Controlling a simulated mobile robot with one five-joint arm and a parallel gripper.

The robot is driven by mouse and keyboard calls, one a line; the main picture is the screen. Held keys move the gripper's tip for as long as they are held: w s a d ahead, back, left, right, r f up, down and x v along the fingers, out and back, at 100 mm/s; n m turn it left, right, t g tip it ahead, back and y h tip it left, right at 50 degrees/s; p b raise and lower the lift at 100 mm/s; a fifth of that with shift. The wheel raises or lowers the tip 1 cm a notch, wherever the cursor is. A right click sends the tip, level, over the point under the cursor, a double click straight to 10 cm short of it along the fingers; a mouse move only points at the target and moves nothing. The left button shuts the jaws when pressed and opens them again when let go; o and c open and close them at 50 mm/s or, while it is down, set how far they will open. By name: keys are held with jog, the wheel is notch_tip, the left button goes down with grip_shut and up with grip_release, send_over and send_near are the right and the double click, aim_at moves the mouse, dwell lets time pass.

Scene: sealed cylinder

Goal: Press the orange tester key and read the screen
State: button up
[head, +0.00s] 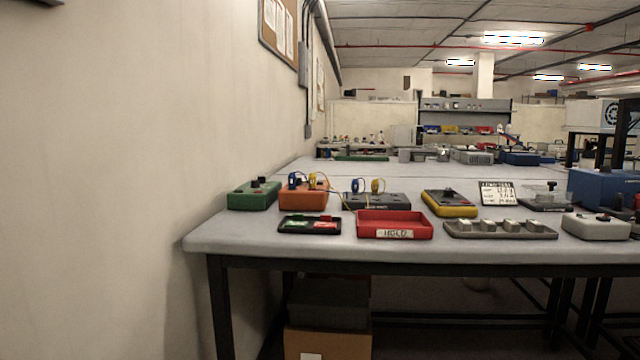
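An orange box (304,196), which looks like the tester, stands near the left end of the grey bench. Blue and yellow plugs (312,181) stand up from its top, and a yellow lead runs from it toward a dark block (377,201) on its right. That block also carries a blue and a yellow plug. I cannot make out a key or a readable screen on the orange box at this distance. My gripper is not in view.
On the bench (215,238) are a green box (254,194), a black tray (309,225) with green and red patches, a red HOLD tray (394,219), a yellow device (449,203), a grey rack (500,229) and a white card (497,193). A wall (120,180) borders the left.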

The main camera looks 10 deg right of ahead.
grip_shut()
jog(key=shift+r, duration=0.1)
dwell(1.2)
